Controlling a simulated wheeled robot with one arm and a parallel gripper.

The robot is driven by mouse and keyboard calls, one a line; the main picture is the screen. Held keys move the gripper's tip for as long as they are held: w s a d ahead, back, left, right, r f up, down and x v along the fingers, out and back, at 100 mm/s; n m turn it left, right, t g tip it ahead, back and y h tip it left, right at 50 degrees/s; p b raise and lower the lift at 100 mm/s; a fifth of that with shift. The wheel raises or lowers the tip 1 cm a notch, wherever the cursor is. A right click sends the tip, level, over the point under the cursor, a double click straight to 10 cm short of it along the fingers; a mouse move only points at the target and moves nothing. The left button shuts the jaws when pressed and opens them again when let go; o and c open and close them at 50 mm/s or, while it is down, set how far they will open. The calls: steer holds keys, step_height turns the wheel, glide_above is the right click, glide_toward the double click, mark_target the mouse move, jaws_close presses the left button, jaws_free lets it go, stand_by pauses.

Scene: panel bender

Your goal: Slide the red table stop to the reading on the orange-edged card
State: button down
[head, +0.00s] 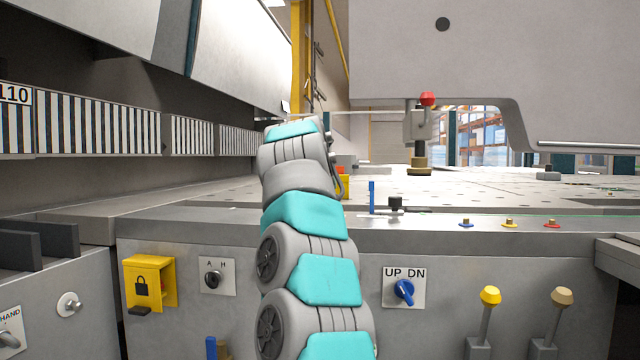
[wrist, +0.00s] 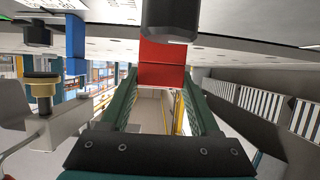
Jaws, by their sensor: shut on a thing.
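The red table stop (wrist: 162,65) is a red block in the upper middle of the wrist view, with a dark round knob (wrist: 170,18) just above it in the picture. My gripper (wrist: 163,92) has its two green fingers on either side of the red block and is shut on it. In the head view my teal and grey arm reaches forward over the table and hides the gripper and most of what it holds. I cannot make out an orange-edged card or any reading in either view.
A blue post (head: 372,196) and a black knob (head: 395,203) stand right of my arm on the table edge. Farther back is a brass-footed clamp with a red ball (head: 427,99). Striped scales (head: 98,122) run along the left. The table (head: 500,190) is mostly clear.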

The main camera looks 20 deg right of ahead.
steer(key=shift+w+d+r+p, duration=0.15)
steer(key=shift+w+d+p, duration=0.2)
steer(key=shift+w+p, duration=0.15)
steer(key=shift+w+d, duration=0.2)
steer(key=shift+w, duration=0.2)
steer(key=shift+f, duration=0.2)
steer(key=shift+c, duration=0.6)
jaws_free()
steer(key=shift+s, duration=0.1)
steer(key=shift+b+v, duration=1)
steer(key=shift+v, duration=2.9)
